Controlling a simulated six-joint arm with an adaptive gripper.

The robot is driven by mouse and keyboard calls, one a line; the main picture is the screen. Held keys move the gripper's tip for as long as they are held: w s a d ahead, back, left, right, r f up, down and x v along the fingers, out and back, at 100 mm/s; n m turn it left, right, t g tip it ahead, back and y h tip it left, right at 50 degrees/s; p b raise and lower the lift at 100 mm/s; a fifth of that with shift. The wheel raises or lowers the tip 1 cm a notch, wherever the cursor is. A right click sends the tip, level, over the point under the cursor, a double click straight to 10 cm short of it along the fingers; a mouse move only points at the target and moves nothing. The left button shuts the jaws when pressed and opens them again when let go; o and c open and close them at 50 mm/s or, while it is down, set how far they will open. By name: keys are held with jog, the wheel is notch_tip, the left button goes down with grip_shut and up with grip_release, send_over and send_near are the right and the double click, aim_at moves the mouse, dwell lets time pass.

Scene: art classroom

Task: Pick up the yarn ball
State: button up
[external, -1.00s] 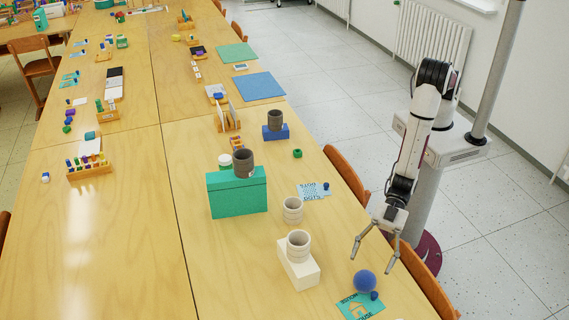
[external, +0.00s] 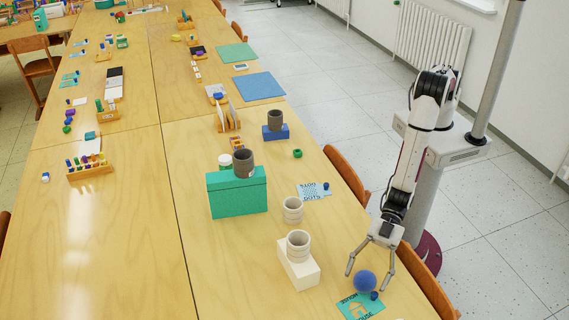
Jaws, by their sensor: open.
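The yarn ball (external: 365,281) is a round blue ball on the table near its right edge, at the lower right of the external view. My gripper (external: 366,282) is open and points down, with one finger to the left of the ball and the other to its right. The fingers appear to straddle the ball; I cannot tell whether they touch it. The ball is largely unhidden.
A teal card (external: 361,307) and a small dark blue piece (external: 374,295) lie close to the ball. A white block (external: 299,272) bearing a pale cup (external: 298,246) stands to the left. A chair (external: 428,288) is at the table's right edge.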

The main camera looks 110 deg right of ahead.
aim_at(368, 272)
dwell(0.3)
jog(key=c, duration=1.2)
jog(key=shift+c, duration=0.5)
jog(key=shift+r, duration=0.15)
jog(key=shift+r, duration=4.85)
